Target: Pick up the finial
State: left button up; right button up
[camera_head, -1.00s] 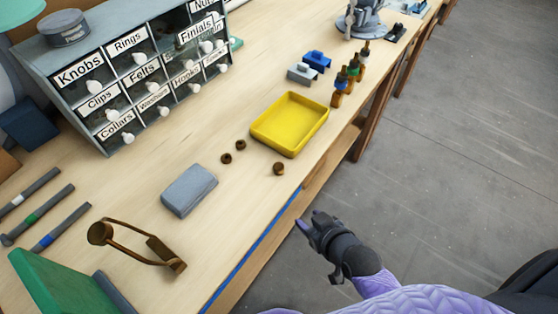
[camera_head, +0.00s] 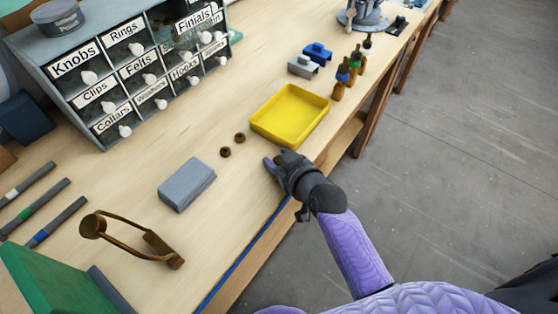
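Two small round brown pieces (camera_head: 225,152) and (camera_head: 239,137) lie on the wooden bench left of the yellow tray. I cannot tell which small part is the finial. A third such piece, seen earlier nearer the front edge, is now hidden at my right gripper. My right gripper (camera_head: 274,157) is over the bench edge, just below the yellow tray's near corner. Its fingertips look apart, and nothing is clearly seen between them. A drawer labelled Finials (camera_head: 195,21) stands in the grey cabinet at the upper left. My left gripper is not in view.
The yellow tray (camera_head: 290,115) looks empty. A grey block (camera_head: 187,185), a brown metal lamp frame (camera_head: 130,238) and a green box (camera_head: 45,284) lie toward the near left. Several small bottles (camera_head: 345,76) and blue and grey holders (camera_head: 317,54) stand beyond the tray.

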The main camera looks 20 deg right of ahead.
grip_shut()
